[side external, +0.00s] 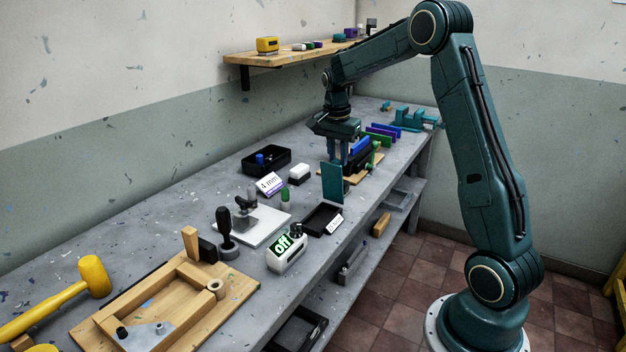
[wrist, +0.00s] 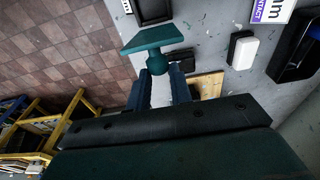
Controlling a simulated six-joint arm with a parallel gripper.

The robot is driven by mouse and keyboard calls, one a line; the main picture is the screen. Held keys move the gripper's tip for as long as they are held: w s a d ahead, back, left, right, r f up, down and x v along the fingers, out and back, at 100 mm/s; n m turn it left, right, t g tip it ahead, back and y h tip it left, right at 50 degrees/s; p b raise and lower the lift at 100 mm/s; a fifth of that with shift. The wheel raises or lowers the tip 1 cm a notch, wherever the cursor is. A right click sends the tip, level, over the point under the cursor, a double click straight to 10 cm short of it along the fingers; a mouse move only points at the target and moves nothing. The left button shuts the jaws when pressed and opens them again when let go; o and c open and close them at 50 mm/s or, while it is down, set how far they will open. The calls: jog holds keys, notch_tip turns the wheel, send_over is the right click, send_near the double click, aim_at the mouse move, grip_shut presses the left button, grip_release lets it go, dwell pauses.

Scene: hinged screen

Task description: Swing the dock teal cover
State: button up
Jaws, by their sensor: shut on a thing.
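The teal cover (side external: 332,183) is a flat panel standing upright at the front of a small wooden base (side external: 362,171). In the wrist view the teal cover (wrist: 150,39) shows edge-on with a round teal knob (wrist: 158,62) on its near side. My gripper (side external: 338,158) points down behind the panel, and its fingertips are partly hidden by it. In the wrist view my gripper (wrist: 160,72) is shut on the knob, one blue finger on each side. A black block (side external: 358,161) with a blue part stands on the base; the hinge is hidden.
Blue, purple and green panels (side external: 380,137) stand behind. A white block (side external: 299,173), a black tray (side external: 321,219) and a black bin (side external: 266,160) lie nearby. The bench's front edge is close on the right.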

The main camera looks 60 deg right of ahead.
jog(key=shift+d, duration=0.15)
jog(key=shift+d+f, duration=0.15)
jog(key=shift+d, duration=0.7)
jog(key=shift+d+f, duration=0.15)
jog(key=shift+d, duration=0.8)
jog(key=shift+d+f, duration=0.15)
jog(key=o, duration=0.9)
jog(key=shift+a+r, duration=0.25)
jog(key=shift+r, duration=2.05)
jog(key=shift+a+r, duration=0.3)
jog(key=shift+r, duration=1.95)
jog(key=shift+a+r, duration=0.25)
jog(key=shift+r, duration=2.05)
